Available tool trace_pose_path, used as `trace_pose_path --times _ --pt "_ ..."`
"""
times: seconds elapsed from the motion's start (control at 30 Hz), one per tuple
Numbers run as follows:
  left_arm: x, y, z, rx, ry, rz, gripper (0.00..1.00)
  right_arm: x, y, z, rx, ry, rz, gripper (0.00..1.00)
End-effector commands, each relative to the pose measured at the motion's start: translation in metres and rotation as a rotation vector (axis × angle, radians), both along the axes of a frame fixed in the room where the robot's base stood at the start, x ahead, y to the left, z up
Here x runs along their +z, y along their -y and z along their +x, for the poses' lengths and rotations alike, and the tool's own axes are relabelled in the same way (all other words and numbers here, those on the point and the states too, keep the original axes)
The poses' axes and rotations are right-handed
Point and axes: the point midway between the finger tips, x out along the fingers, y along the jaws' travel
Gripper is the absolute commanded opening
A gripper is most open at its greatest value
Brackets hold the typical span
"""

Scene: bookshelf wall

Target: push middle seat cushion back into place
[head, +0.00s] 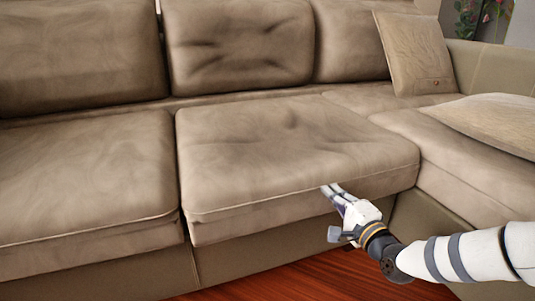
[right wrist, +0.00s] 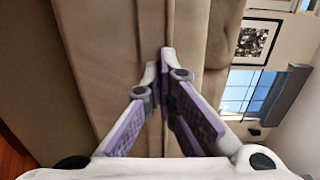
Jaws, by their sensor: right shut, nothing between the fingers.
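The middle seat cushion (head: 295,145) is brown and wrinkled on top. In the head view its front edge sticks out a little past the left seat cushion (head: 85,180). My right gripper (head: 328,188) is shut and empty, with its fingertips at the front face of the middle cushion, right of its centre. I cannot tell for sure whether they touch it. In the right wrist view the closed fingertips (right wrist: 165,52) point at brown upholstery. My left gripper is not in view.
Back cushions (head: 240,45) line the sofa's rear. A throw pillow (head: 415,52) leans at the back right, and another pillow (head: 490,122) lies on the right seat section (head: 455,175). Reddish wooden floor (head: 290,278) shows in front. A framed picture (right wrist: 257,40) hangs on the wall.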

Motion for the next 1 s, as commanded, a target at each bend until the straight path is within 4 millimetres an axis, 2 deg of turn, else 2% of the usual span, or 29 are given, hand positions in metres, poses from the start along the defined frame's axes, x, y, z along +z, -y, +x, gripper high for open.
trace_pose_path --times 0.33,0.73,1.0 --pt "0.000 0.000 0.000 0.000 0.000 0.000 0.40 0.002 -0.006 0.018 0.000 0.005 0.002 0.00" --pt "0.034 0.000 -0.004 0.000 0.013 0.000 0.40 0.005 0.013 -0.034 0.000 0.003 0.000 0.00" --pt "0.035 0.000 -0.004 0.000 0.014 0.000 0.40 0.000 0.015 -0.040 0.000 0.002 0.001 0.00"
